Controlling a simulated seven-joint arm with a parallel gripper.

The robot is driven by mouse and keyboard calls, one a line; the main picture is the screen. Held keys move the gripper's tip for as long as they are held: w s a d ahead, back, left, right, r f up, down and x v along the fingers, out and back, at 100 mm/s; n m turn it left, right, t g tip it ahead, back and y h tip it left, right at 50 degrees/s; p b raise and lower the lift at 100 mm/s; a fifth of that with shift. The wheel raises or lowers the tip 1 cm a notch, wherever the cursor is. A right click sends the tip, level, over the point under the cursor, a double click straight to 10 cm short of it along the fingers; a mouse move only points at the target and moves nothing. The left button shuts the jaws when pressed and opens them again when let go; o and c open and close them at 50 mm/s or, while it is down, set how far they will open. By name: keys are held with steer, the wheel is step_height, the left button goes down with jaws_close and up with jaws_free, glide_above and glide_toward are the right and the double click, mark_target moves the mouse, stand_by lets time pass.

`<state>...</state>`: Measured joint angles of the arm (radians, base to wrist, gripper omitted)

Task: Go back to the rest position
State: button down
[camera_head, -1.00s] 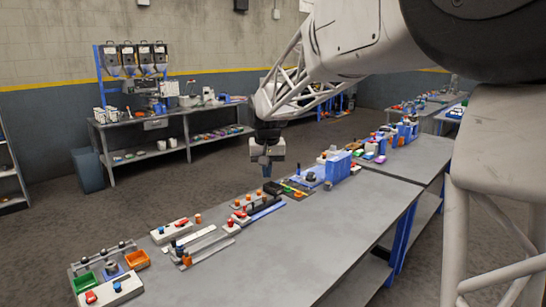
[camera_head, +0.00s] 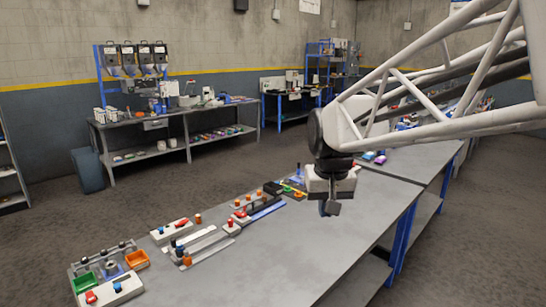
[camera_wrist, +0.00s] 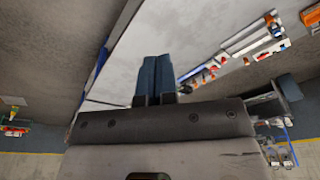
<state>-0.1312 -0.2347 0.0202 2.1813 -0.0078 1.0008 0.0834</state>
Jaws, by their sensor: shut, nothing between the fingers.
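My gripper (camera_head: 329,208) hangs over the right part of the grey workbench (camera_head: 300,260) in the head view, apart from the bench items. In the wrist view my gripper (camera_wrist: 155,62) shows two dark blue-grey fingers side by side, shut with nothing between them. Below the fingertips in that view is the bare grey bench top (camera_wrist: 205,35). My arm crosses the upper right of the head view and hides part of the far bench.
The near middle of the bench is clear. Another workbench (camera_head: 180,118) stands by the wall.

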steer(key=s+d+f, duration=0.3)
steer(key=s+f, duration=0.1)
steer(key=s, duration=0.7)
steer(key=s+d+f, duration=0.4)
steer(key=s, duration=0.7)
steer(key=shift+s+f+m+t, duration=0.2)
steer(key=shift+m+t, duration=0.1)
steer(key=shift+m, duration=0.1)
steer(key=shift+w, duration=0.15)
